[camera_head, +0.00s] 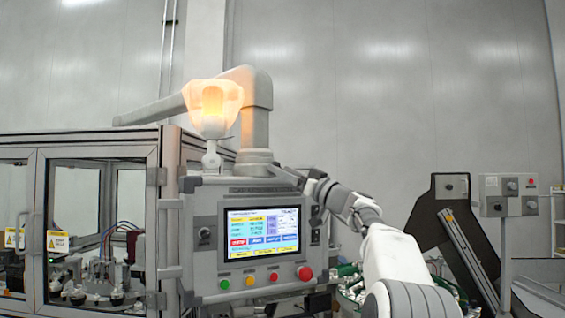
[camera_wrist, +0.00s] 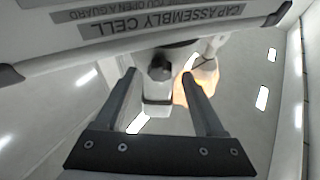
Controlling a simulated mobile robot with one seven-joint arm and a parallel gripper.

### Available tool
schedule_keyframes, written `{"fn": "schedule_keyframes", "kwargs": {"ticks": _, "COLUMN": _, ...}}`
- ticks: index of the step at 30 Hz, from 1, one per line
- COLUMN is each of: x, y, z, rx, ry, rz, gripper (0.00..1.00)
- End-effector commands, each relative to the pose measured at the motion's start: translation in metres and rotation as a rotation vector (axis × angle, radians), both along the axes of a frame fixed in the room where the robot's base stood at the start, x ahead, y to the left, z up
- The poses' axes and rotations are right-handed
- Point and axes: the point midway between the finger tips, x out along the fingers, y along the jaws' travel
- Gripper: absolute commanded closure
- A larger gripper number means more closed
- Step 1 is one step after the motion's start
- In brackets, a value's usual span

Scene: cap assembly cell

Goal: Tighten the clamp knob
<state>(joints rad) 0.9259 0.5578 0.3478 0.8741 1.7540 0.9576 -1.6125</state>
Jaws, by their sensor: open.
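A dark knob (camera_wrist: 160,68), which looks like the clamp knob, shows in the wrist view under the panel's labelled edge, on a grey fitting. My gripper (camera_wrist: 159,74) is open, with one finger on each side of the knob. There seem to be gaps between the fingers and the knob; I cannot tell if either touches. In the head view my arm reaches to the top of the control panel (camera_head: 212,258), and my gripper (camera_head: 284,176) is by its upper edge, near the grey support arm (camera_head: 256,128). The knob cannot be made out there.
A lit orange lamp (camera_head: 212,103) stands above the panel and glows close to one finger in the wrist view (camera_wrist: 203,85). A framed glass enclosure (camera_head: 153,225) stands at the left. A dark conveyor (camera_head: 468,245) and a grey switch box (camera_head: 508,186) are at the right.

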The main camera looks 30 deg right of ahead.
Motion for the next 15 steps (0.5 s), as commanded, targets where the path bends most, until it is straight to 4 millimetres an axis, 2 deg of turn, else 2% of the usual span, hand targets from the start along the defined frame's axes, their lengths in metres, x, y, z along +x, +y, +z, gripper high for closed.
{"fn": "schedule_keyframes", "kwargs": {"ticks": 4, "x": 0.0071, "y": 0.0019, "z": 0.0031, "rx": 0.001, "ry": 0.000, "rz": -0.001, "gripper": 0.29}}
{"fn": "schedule_keyframes", "kwargs": {"ticks": 13, "x": 0.0082, "y": 0.0024, "z": 0.0027, "rx": 0.000, "ry": 0.000, "rz": -0.001, "gripper": 0.29}}
{"fn": "schedule_keyframes", "kwargs": {"ticks": 15, "x": 0.0081, "y": 0.0024, "z": 0.0026, "rx": 0.000, "ry": 0.000, "rz": -0.001, "gripper": 0.42}}
